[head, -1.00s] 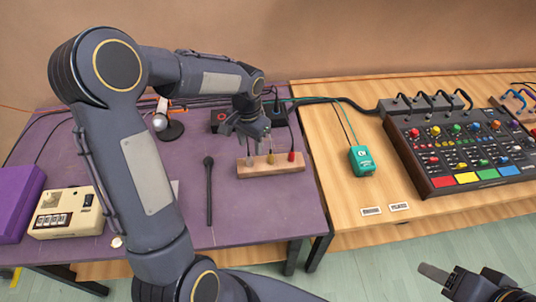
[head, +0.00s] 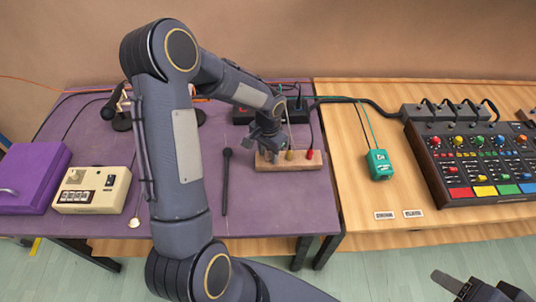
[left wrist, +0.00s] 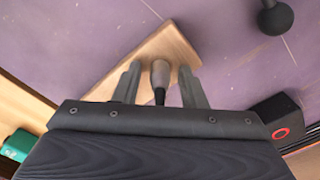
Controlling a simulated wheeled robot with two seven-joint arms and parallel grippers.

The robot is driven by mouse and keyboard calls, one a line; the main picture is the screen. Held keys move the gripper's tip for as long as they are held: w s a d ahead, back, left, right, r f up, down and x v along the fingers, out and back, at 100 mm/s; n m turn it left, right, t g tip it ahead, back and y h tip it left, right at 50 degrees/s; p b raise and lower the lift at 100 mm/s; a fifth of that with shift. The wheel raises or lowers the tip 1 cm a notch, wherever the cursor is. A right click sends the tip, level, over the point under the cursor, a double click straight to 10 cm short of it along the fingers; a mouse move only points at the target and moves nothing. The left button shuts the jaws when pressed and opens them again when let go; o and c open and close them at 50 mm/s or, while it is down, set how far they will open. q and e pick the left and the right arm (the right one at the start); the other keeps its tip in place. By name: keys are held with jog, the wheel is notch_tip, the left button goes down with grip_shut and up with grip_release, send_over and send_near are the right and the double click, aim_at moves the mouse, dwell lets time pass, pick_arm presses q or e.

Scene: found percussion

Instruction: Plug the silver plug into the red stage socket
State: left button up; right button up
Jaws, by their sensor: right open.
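The silver plug (left wrist: 160,74) stands in the wooden block (head: 322,156), at the block's left end in the head view. My left gripper (head: 268,153) is lowered over that end. In the left wrist view its fingers (left wrist: 159,85) are on either side of the silver plug, with gaps showing, so it is open around the plug and not closed on it. The red stage socket is a black box with a red ring (left wrist: 281,133) in the left wrist view; in the head view the arm partly hides that box (head: 240,117). My right gripper (head: 450,283) is open and empty at the lower right.
A yellow plug (head: 290,155) and a red plug (head: 309,154) also stand in the block. A black microphone (head: 226,180) lies left of it. A teal box (head: 379,164) and a mixer (head: 480,165) are on the wooden table at right. Cables run behind the block.

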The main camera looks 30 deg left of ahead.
pick_arm(q)
grip_shut()
jog(key=shift+r, duration=0.1)
